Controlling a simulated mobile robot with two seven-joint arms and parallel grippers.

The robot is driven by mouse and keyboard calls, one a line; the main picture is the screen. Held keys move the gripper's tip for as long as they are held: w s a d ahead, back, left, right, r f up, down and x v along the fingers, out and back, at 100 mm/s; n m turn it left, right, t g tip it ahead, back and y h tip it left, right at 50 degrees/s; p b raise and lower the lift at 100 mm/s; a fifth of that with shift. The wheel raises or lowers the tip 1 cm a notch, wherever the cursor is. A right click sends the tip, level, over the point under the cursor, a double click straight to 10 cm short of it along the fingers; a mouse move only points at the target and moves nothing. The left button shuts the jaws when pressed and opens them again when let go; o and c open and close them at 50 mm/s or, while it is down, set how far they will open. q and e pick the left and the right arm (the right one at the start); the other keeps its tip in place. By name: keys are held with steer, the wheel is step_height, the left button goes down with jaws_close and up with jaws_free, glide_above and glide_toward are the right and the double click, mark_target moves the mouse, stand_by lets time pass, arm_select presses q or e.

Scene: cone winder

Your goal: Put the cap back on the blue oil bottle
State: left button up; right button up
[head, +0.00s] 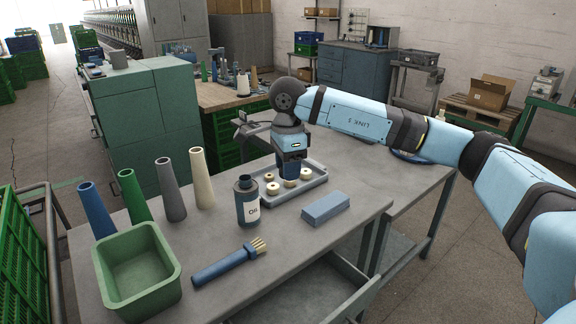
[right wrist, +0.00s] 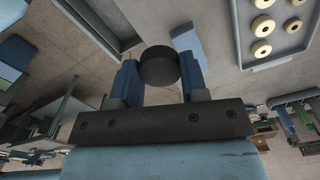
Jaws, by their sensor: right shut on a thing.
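My left gripper is not in view.
The grey tray (head: 318,181) holds several cream rings. A blue-grey block (head: 325,208) and a brush (head: 225,266) lie near the bottle. A green bin (head: 140,288) and several cones, one of them grey (head: 171,190), stand left. Bare tabletop lies around the bottle's front.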

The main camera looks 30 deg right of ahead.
steer(key=a+f+n, duration=0.4)
steer(key=n, duration=0.3)
steer(key=a+f+n, duration=0.4)
steer(key=n, duration=0.3)
steer(key=s+a+f+n, duration=0.1)
steer(key=a+f+n, duration=0.3)
steer(key=f+n, duration=0.1)
steer(key=shift+a+n, duration=0.1)
steer(key=shift+n, duration=0.8)
